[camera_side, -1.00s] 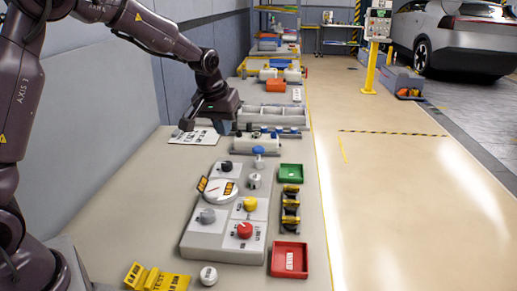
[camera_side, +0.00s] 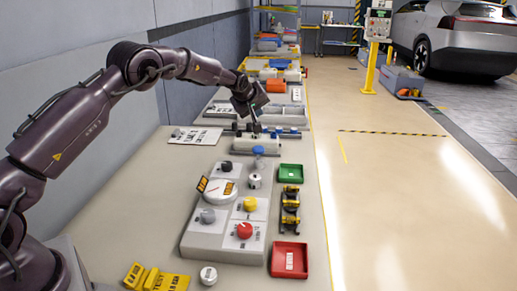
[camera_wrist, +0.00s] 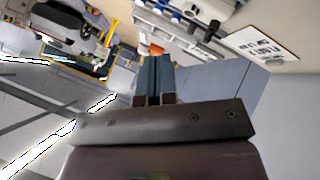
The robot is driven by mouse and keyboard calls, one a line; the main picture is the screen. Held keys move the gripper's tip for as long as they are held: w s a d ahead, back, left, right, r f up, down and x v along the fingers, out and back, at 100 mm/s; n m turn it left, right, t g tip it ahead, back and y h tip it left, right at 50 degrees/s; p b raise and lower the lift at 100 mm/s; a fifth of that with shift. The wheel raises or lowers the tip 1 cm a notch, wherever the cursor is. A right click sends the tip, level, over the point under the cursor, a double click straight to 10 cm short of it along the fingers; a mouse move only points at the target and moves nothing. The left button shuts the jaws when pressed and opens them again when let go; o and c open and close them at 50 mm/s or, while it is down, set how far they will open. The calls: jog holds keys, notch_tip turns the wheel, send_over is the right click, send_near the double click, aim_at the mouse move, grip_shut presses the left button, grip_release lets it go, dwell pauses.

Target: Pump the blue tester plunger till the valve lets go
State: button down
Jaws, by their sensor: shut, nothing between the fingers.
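The blue-topped plunger (camera_side: 258,150) stands upright at the far end of the grey control panel (camera_side: 222,240) in the side view. My gripper (camera_side: 256,128) is shut and empty, pointing down over the bench just behind the plunger, apparently above it and near the white block (camera_side: 238,145). I cannot tell from this angle whether it touches anything. In the wrist view the shut fingers (camera_wrist: 154,68) show in the middle. I cannot make out the plunger there for certain. A white dial (camera_side: 220,191) with a needle sits on the panel.
The panel also bears a red knob (camera_side: 244,230) and a yellow knob (camera_side: 250,204). A green tray (camera_side: 291,174), a red tray (camera_side: 289,260) and black-and-yellow parts (camera_side: 290,210) stand to its right. A white placard (camera_side: 196,136) lies at the back left.

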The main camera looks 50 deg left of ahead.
aim_at(258, 147)
jog(key=shift+f, duration=0.1)
jog(key=shift+f, duration=4.35)
jog(key=shift+f, duration=0.15)
jog(key=shift+f, duration=0.25)
jog(key=shift+f, duration=1.35)
jog(key=shift+r, duration=1.75)
jog(key=shift+r, duration=0.1)
jog(key=shift+r, duration=2.4)
